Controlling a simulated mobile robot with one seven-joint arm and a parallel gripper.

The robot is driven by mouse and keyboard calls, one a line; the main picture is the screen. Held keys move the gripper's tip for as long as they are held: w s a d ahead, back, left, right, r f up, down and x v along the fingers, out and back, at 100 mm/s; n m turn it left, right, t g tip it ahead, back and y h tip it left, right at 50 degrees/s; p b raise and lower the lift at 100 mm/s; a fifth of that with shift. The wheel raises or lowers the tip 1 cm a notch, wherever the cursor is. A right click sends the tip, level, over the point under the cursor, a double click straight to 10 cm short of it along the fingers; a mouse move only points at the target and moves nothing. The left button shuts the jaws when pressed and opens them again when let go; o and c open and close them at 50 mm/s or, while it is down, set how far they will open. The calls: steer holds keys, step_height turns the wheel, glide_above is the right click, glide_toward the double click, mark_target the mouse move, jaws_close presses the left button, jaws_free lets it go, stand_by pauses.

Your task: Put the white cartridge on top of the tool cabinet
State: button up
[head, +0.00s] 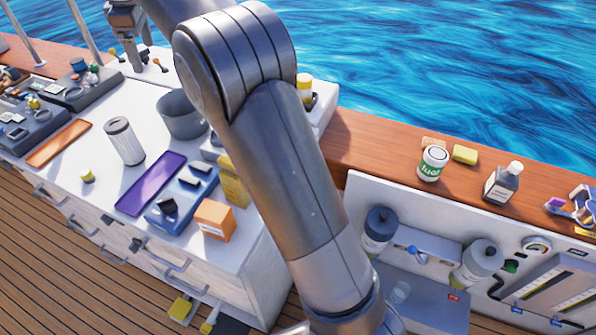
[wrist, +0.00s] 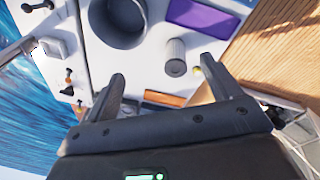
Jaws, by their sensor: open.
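The white cartridge (head: 124,141) is a pale ribbed cylinder with a grey top. It stands upright on the white top of the tool cabinet (head: 98,207), between an orange tray and a purple tray. In the wrist view the cartridge (wrist: 175,57) shows between the fingers in the picture, apart from them. My gripper (head: 136,60) is at the upper left of the head view, above the far side of the cabinet top. In the wrist view my gripper (wrist: 160,76) is open, with nothing between its fingers.
A grey round container (head: 181,115) stands right behind the cartridge. The purple tray (head: 151,184), orange tray (head: 59,143), a small yellow-topped item (head: 87,176) and an orange box (head: 214,220) share the top. Bottles stand on the wooden ledge (head: 385,163) at right.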

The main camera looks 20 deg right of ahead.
steer(key=s+d+r+m+t, duration=0.25)
steer(key=s+d+m, duration=0.45)
steer(key=s+d, duration=0.9)
steer(key=s+d+f+m, duration=0.1)
steer(key=s+f+m, duration=0.1)
steer(key=s+f, duration=0.2)
steer(key=s+d+f+m+t, duration=0.1)
steer(key=s+d+f+m, duration=0.1)
steer(key=s, duration=0.8)
steer(key=s+d+f+m, duration=0.2)
steer(key=s+f+m, duration=0.2)
steer(key=s+f, duration=0.3)
steer(key=shift+s+t+h, duration=0.35)
steer(key=shift+s+h, duration=0.05)
steer(key=shift+s, duration=0.15)
